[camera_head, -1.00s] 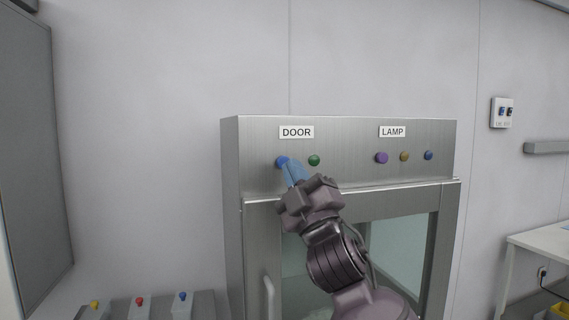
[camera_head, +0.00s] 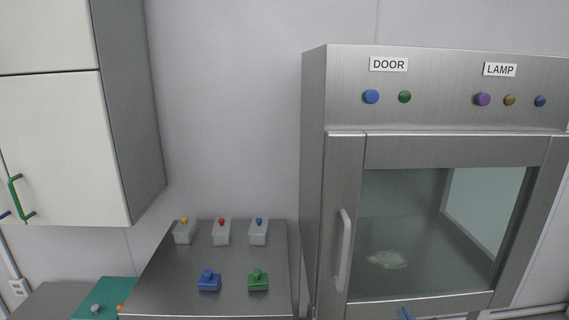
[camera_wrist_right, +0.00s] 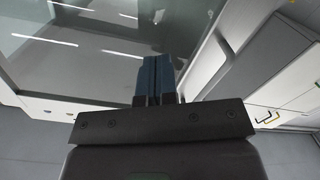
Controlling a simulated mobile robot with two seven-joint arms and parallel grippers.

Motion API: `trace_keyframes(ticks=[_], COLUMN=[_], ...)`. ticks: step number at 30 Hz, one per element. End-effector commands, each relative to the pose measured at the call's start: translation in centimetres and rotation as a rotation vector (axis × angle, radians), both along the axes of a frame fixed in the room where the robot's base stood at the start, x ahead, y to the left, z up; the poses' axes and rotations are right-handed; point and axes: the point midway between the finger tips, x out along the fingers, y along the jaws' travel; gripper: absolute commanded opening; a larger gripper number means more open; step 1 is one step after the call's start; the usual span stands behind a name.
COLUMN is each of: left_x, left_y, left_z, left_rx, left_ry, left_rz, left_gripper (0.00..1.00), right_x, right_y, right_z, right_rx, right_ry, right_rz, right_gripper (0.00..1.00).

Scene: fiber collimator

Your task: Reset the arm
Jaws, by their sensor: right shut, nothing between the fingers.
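My right gripper (camera_wrist_right: 153,78) shows in the right wrist view with its blue fingers together and nothing between them. In the head view only a blue fingertip of it (camera_head: 406,314) shows at the bottom edge, in front of the lower part of the cabinet door. The steel cabinet (camera_head: 345,85) stands at the right with its glass door closed. Its blue DOOR button (camera_head: 371,97) and green DOOR button (camera_head: 405,97) are uncovered, with the gripper well below them. My left gripper is not in view.
A wall cupboard (camera_head: 60,140) hangs at the upper left. A door handle (camera_head: 343,250) juts from the cabinet.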

Motion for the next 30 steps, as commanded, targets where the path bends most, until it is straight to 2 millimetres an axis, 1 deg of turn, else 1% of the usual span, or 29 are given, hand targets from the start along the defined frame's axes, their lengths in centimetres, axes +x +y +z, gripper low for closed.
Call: trace_keyframes(ticks=[1, 2, 3, 5, 6, 8, 9, 12, 15, 19, 27, 30], left_x=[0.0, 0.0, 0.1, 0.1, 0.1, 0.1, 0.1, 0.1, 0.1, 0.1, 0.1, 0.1], left_y=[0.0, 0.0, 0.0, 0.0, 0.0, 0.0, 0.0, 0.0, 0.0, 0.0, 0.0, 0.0], left_z=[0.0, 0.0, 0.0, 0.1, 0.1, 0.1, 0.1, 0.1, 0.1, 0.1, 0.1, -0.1], left_rx=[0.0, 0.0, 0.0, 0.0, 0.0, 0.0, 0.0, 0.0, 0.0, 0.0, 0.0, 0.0], left_ry=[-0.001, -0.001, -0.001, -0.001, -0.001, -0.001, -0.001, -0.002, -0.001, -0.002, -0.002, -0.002], left_rz=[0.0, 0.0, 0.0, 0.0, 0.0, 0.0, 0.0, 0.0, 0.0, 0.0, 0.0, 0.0], left_gripper=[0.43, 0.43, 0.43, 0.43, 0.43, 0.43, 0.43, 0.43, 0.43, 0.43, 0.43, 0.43], right_x=[-1.9, -2.9, -4.4, -6.8, -8.4, -10.9, -12.4, -15.8, -18.1, -19.5, -19.6, -19.1], right_y=[-0.5, -0.8, -1.1, -1.5, -1.8, -2.1, -2.3, -2.6, -2.7, -2.8, -2.8, -2.8], right_z=[-2.8, -4.3, -6.2, -8.9, -10.6, -12.9, -14.2, -16.8, -18.4, -19.2, -19.3, -19.2], right_rx=[0.035, 0.056, 0.087, 0.133, 0.161, 0.203, 0.23, 0.283, 0.321, 0.342, 0.344, 0.344], right_ry=[0.064, 0.099, 0.143, 0.209, 0.251, 0.311, 0.347, 0.421, 0.468, 0.495, 0.498, 0.489], right_rz=[-0.014, -0.022, -0.032, -0.051, -0.065, -0.087, -0.102, -0.134, -0.157, -0.171, -0.173, -0.168], right_gripper=[0.0, 0.0, 0.0, 0.0, 0.0, 0.0, 0.0, 0.0, 0.0, 0.0, 0.0, 0.0])
